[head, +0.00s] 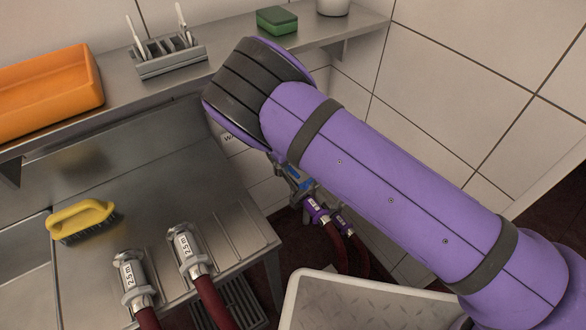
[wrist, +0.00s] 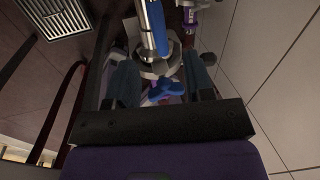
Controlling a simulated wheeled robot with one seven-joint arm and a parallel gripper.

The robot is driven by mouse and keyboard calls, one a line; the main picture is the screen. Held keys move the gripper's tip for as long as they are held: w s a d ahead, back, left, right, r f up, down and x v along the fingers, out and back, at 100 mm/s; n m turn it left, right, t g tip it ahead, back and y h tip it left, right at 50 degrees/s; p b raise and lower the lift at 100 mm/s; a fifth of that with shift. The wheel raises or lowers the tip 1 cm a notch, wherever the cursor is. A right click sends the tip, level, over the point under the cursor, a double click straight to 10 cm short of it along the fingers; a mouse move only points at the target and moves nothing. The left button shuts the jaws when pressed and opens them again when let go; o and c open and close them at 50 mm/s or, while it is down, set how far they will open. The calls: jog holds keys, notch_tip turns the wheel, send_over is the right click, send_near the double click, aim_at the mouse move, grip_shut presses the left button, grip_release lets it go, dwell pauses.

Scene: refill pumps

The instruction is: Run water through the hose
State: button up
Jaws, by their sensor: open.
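In the wrist view my gripper (wrist: 160,78) is open, with its two dark fingers on either side of a metal pipe fitting (wrist: 152,68). A blue handle (wrist: 168,90) shows between the fingers, below the fitting. I cannot tell whether the fingers touch either one. In the head view two dark red hoses with purple collars (head: 317,209) hang by the wall, below my arm. Two more dark red hoses with metal couplings (head: 131,272) (head: 186,247) marked 2.5 m lie at the steel counter. My arm hides most of the wall fittings. No water shows.
A yellow brush (head: 82,220) lies on the steel counter (head: 150,190). The shelf above holds an orange tub (head: 45,92), a cutlery rack (head: 167,55) and a green sponge (head: 277,20). A pale tray (head: 365,304) is below my arm. A floor grate (wrist: 60,15) shows at the wrist view's top left.

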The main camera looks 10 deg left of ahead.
jog(key=r, duration=0.5)
jog(key=shift+s+a, duration=0.3)
jog(key=shift+s, duration=0.05)
dwell(4.4)
jog(key=shift+w+d+f+g+y, duration=0.3)
jog(key=shift+w+d+g, duration=0.1)
jog(key=shift+d, duration=0.2)
jog(key=shift+w+d+f+g+y, duration=0.2)
jog(key=shift+w+d+f+g, duration=0.15)
jog(key=shift+d, duration=0.25)
jog(key=shift+g+y, duration=0.85)
jog(key=shift+y, duration=0.05)
notch_tip(320, 180, down, 9)
jog(key=shift+f, duration=0.15)
grip_shut()
